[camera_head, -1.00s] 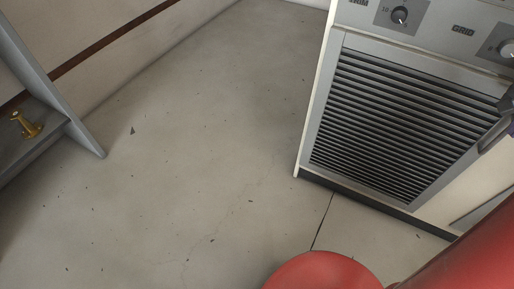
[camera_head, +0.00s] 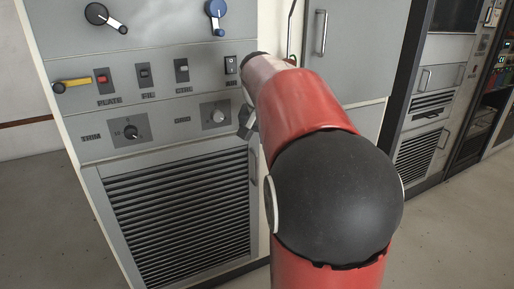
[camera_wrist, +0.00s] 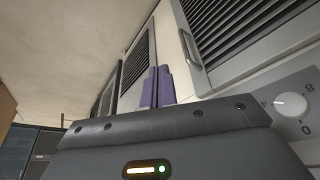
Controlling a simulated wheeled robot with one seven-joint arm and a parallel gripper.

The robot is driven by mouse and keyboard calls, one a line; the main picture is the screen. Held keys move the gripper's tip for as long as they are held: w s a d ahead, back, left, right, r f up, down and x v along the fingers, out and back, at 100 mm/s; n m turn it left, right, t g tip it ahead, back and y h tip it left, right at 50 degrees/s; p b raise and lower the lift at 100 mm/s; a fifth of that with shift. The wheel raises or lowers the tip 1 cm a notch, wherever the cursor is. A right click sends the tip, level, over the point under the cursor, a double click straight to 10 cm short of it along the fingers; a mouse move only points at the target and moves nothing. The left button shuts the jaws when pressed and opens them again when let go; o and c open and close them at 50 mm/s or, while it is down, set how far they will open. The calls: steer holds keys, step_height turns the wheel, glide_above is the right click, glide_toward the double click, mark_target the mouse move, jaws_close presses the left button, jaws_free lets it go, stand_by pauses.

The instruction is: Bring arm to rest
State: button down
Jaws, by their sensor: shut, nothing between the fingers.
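My arm (camera_head: 333,200), red with a dark round joint, reaches up and forward in front of the grey rack in the head view. My gripper (camera_wrist: 157,87) shows in the wrist view as two purple fingers side by side, shut with nothing between them. In the head view the hand is mostly hidden behind the arm; a dark part of it shows just right of the small round knob (camera_head: 215,115). I cannot tell whether it touches the panel.
The rack panel has a yellow-handled lever (camera_head: 72,85), a blue-topped knob (camera_head: 216,14), several switches and a louvred grille (camera_head: 180,215). A vertical handle (camera_head: 320,33) is on the cabinet beside it. More racks stand at the right. Floor (camera_head: 455,235) is clear at the lower right.

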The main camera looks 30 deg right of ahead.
steer(key=s+a+f+n+t+y, duration=0.1)
steer(key=s+a+f+n, duration=0.3)
steer(key=s+a, duration=0.6)
steer(key=s+a+f+n+t+y, duration=0.1)
steer(key=s+a+f+n, duration=0.4)
steer(key=s+a, duration=0.5)
steer(key=shift+s+a+f+t+y, duration=0.2)
steer(key=shift+a+f+t+y, duration=0.25)
steer(key=shift+y, duration=0.15)
steer(key=shift+r, duration=0.15)
stand_by(0.4)
